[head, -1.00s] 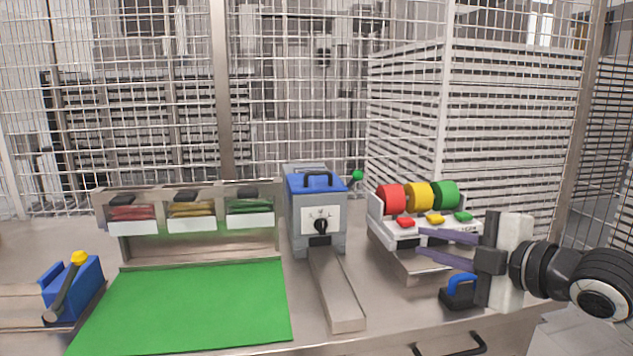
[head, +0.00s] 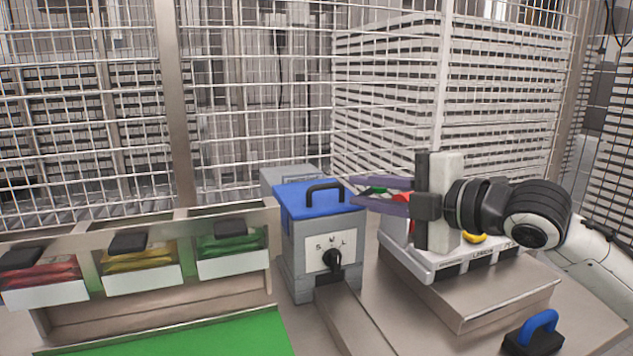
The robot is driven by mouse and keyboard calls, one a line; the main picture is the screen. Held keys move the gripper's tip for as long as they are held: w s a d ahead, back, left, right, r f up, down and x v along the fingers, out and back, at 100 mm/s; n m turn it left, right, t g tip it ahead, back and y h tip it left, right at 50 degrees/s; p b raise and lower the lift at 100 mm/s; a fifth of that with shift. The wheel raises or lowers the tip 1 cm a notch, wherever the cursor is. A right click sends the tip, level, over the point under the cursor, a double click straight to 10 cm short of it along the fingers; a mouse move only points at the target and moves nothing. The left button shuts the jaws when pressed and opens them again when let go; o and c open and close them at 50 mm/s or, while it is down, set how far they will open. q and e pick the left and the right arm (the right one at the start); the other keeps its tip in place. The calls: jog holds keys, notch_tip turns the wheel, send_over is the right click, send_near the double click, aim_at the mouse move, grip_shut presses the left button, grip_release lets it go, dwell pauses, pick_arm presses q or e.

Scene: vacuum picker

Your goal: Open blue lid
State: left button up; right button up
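The blue lid (head: 296,202) lies flat and closed on top of a grey box-shaped machine (head: 297,262) near the middle of the head view. A black handle (head: 325,191) stands up from the lid. The machine's front has a white plate with S, M, L marks and a black knob (head: 332,258). My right gripper (head: 352,190) comes in from the right, its two purple-grey fingers apart and pointing left. The fingertips are just right of the lid's handle, with nothing visible between them. My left gripper is not in view.
A dispenser with coloured rolls (head: 476,238) stands right of the machine, partly hidden behind my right gripper. A metal chute (head: 355,325) runs forward from the machine. Bins with red, yellow and green packets (head: 140,259) stand left, behind a green mat (head: 190,338). A wire fence closes the back.

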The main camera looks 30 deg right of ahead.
aim_at(330, 187)
jog(key=x, duration=0.3)
jog(key=shift+w, duration=0.25)
jog(key=shift+p+x, duration=0.4)
jog(key=shift+x, duration=0.45)
jog(key=shift+w+a, duration=0.15)
jog(key=shift+w, duration=0.4)
jog(key=shift+w+f+p, duration=0.1)
jog(key=shift+w+p, duration=0.5)
jog(key=shift+p, duration=0.05)
jog(key=shift+w+a+f, duration=0.2)
jog(key=shift+w+f, duration=0.05)
jog(key=shift+w, duration=0.35)
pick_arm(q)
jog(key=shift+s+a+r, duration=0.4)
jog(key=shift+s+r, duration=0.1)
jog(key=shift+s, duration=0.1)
pick_arm(e)
grip_shut()
